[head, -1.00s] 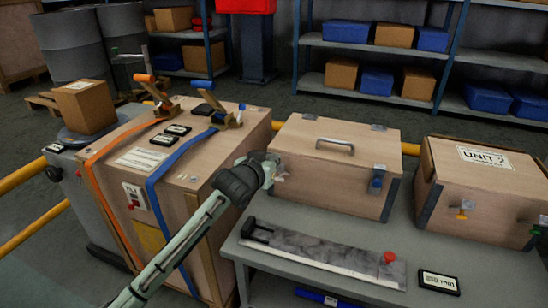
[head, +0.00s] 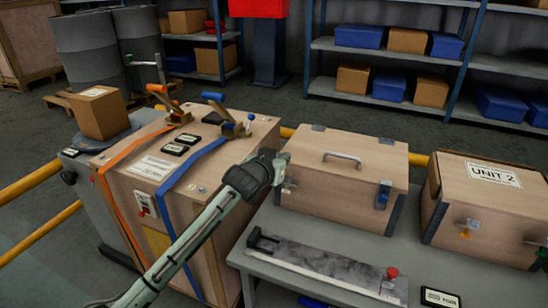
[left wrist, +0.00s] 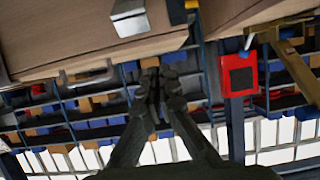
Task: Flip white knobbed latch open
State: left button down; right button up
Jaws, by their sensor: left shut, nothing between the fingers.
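A wooden box (head: 340,180) with a handle on its lid stands on the grey bench. A small pale metal latch (head: 289,184) sits on its front left; its knob is too small to make out. A blue-knobbed latch (head: 382,195) is on the box's front right. My left gripper (head: 280,163) is at the box's left front corner, just above and left of the pale latch. I cannot tell if they touch. In the left wrist view the gripper's fingers (left wrist: 153,88) are shut and empty, below a wooden edge with a metal piece (left wrist: 130,18). My right gripper is out of view.
A crate with orange and blue straps (head: 185,160) stands close left of my left arm. A marbled plate with a red knob (head: 330,270) lies on the bench in front of the box. The UNIT 2 box (head: 485,215) stands to the right.

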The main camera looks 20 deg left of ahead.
pick_arm(q)
jog(key=v, duration=0.9)
jog(key=shift+s, duration=0.2)
jog(key=shift+r, duration=0.1)
